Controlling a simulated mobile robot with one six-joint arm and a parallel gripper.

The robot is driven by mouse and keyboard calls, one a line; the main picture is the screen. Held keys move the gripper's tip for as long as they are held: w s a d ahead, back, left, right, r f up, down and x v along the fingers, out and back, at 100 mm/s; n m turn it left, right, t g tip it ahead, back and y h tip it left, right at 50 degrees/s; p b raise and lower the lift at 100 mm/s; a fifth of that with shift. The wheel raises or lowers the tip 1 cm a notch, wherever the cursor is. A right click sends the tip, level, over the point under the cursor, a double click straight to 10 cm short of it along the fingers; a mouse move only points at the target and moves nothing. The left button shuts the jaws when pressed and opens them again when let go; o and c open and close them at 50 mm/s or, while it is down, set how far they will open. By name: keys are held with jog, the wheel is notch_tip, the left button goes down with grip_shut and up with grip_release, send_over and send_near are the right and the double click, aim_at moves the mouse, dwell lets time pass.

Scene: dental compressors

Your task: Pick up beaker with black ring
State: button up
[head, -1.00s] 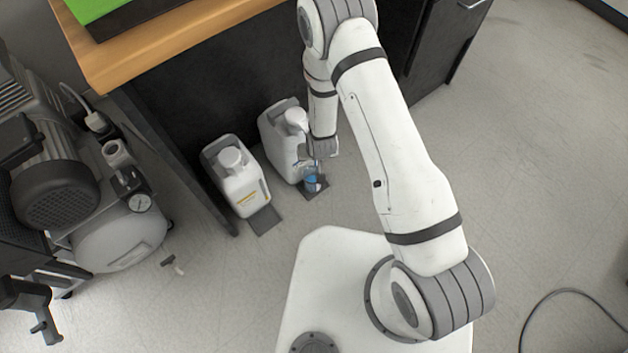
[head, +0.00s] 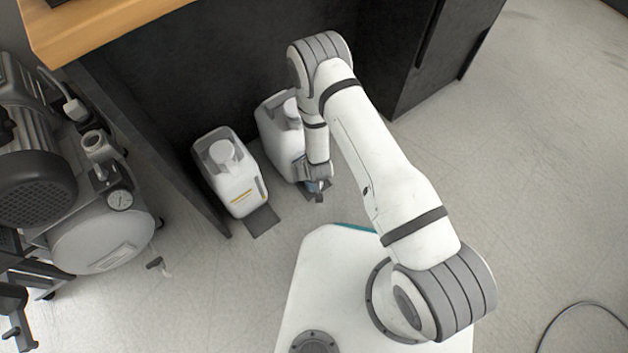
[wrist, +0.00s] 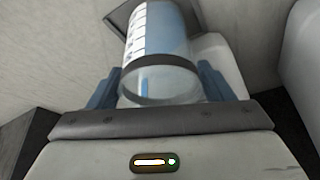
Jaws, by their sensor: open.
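The beaker (wrist: 160,45) is clear, with blue content, white markings and a black ring near its end. In the wrist view it lies between the two blue fingers of my gripper (wrist: 170,88), which are open on either side of it. I cannot tell whether either finger touches it. In the head view my gripper (head: 318,186) is low near the floor, in front of the right white jug, and mostly hides the beaker.
Two white jugs stand under the desk, the left one (head: 240,190) and the right one (head: 277,140). A dark mat (head: 262,221) lies before the left jug. A compressor (head: 100,235) stands at the left. Open floor (head: 540,180) lies to the right.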

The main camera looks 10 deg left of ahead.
jog(key=shift+w+f, duration=0.15)
jog(key=shift+f, duration=0.35)
jog(key=shift+a+r, duration=0.1)
jog(key=shift+w, duration=0.1)
jog(key=c, duration=0.8)
jog(key=shift+r, duration=0.15)
